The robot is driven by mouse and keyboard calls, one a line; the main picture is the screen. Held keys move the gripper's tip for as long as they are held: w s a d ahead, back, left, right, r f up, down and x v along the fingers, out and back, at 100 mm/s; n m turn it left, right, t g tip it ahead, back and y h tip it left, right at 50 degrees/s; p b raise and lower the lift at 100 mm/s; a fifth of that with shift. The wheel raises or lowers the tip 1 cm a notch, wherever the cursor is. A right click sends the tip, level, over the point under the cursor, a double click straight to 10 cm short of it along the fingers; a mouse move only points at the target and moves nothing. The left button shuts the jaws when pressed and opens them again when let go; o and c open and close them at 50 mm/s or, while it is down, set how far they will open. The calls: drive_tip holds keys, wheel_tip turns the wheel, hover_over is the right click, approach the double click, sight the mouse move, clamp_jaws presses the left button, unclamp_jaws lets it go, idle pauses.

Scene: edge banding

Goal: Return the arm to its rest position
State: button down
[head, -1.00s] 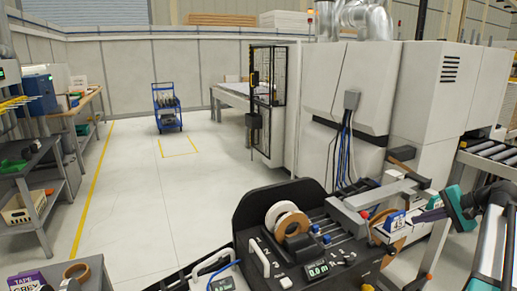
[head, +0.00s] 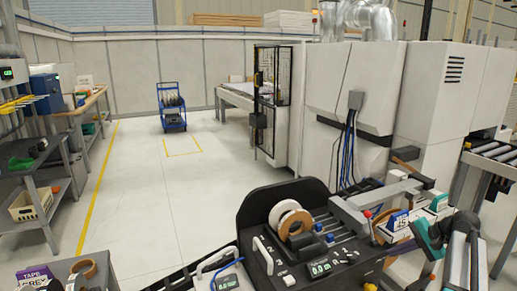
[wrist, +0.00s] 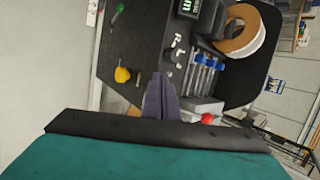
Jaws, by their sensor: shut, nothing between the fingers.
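My gripper (wrist: 158,100) shows in the wrist view as dark purple fingers pressed together with nothing between them. It points toward the black panel (wrist: 130,45) of the edge-banding unit, apart from or over it; the gap is hard to judge. In the head view my arm's teal wrist part (head: 428,238) is at the lower right, beside the unit's right end. The fingers are hard to make out there. The arm is raised and bent.
The black unit (head: 246,222) carries white and brown tape rolls (head: 290,222), knobs and a display. A red knob (wrist: 208,118) is close to the fingers in the wrist view. A large white machine (head: 335,85) stands behind. Open floor (head: 160,195) lies to the left.

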drive_tip(key=s+a+f+n+g, duration=0.15)
drive_tip(key=s+a+f, duration=0.25)
drive_tip(key=a+f, duration=0.45)
drive_tip(key=s+a+f+n+g+h, duration=0.1)
drive_tip(key=s+a+f+g, duration=0.35)
drive_tip(key=f, duration=0.75)
drive_tip(key=s+a+f+n, duration=0.2)
drive_tip(key=s+a+f, duration=0.2)
drive_tip(key=a+f, duration=0.5)
drive_tip(key=s+a+f+n+g+h, duration=0.2)
drive_tip(key=s+f, duration=0.6)
drive_tip(key=s, duration=0.6)
drive_tip(key=s+a+f+n+g+h, duration=0.3)
drive_tip(key=s+a+f+n, duration=0.2)
drive_tip(key=s+f, duration=0.4)
drive_tip(key=shift+s+a, duration=0.75)
drive_tip(key=shift+s, duration=1.7)
